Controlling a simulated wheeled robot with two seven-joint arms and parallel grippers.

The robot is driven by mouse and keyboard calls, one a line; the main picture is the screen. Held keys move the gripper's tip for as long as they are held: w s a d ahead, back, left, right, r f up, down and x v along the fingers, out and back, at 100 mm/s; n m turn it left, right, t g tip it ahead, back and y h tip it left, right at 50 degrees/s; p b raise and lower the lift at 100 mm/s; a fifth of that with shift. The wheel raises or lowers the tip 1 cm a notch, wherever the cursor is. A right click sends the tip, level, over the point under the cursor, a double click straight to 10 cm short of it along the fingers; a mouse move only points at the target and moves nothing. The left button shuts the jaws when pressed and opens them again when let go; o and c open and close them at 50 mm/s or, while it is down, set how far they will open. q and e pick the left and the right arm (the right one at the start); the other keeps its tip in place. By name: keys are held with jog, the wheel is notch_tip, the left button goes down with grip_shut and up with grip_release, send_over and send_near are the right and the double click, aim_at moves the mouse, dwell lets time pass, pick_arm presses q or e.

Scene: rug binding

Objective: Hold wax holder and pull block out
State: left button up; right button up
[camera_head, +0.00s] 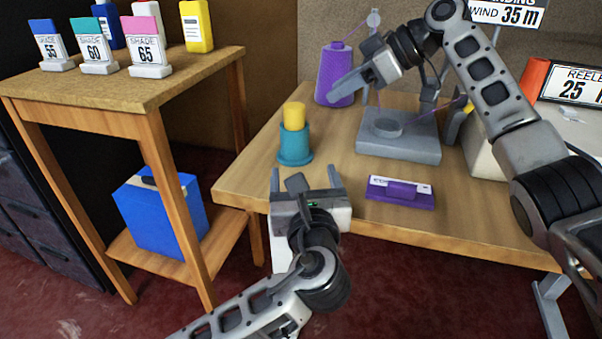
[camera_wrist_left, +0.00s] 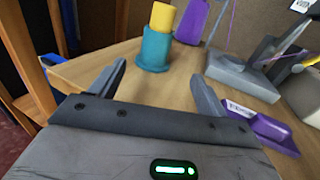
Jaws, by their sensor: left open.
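The teal wax holder (camera_head: 294,147) stands upright on the wooden table near its left end. A yellow wax block (camera_head: 294,114) sits in it and sticks out of the top. The left wrist view also shows the holder (camera_wrist_left: 154,52) and the block (camera_wrist_left: 162,17) ahead of the fingers. My left gripper (camera_head: 304,172) is open and empty at the table's front edge, just short of the holder, with its fingers pointing towards it. My right gripper (camera_head: 347,86) is higher up, beside the purple thread cone (camera_head: 336,62), apart from the block. Its finger gap is not clear.
A grey winder base (camera_head: 399,150) stands right of the holder. A purple tray with a label (camera_head: 400,204) lies near the front edge. Bare tabletop (camera_head: 345,160) lies around the holder.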

aim_at(294, 132)
pick_arm(q)
jog(key=shift+w+a, duration=0.25)
jog(key=shift+w, duration=0.15)
jog(key=w, duration=1)
jog(key=w+a, duration=0.1)
jog(key=w, duration=0.4)
jog(key=shift+w+a, duration=0.1)
jog(key=shift+w, duration=0.15)
